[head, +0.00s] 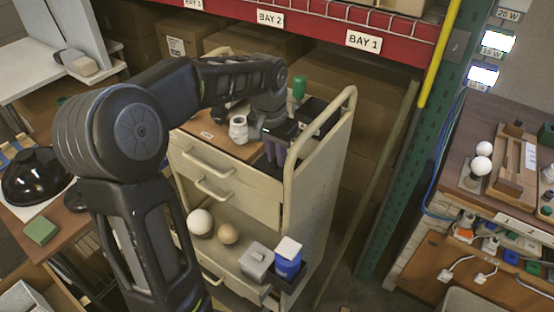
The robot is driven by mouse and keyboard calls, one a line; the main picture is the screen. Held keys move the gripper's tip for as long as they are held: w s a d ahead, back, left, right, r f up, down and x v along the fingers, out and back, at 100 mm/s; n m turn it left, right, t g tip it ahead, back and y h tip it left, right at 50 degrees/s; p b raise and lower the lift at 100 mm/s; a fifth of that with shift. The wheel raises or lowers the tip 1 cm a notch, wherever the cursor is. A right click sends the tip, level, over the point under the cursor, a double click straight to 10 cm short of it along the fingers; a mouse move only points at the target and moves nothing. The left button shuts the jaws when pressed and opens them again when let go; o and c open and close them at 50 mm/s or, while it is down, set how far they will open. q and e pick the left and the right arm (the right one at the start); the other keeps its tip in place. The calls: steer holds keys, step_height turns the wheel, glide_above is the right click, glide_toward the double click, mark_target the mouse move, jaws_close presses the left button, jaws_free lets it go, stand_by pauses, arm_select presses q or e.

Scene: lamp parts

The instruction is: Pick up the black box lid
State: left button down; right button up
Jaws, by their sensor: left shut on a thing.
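My left gripper (275,158) is at the front right corner of the cart's top, fingers pointing down. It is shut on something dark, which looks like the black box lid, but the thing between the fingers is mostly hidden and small. A black box (318,113) stands just behind and to the right of the gripper, on the cart's top beside the handle rail. I cannot tell how much of the lid is resting on it. My right gripper is not in view.
The beige cart (222,190) has a tall rail (330,115) close to the gripper's right.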

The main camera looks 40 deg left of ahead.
arm_select(q)
step_height(320, 180, up, 10)
stand_by(0.5)
steer(key=shift+s, duration=0.1)
stand_by(0.4)
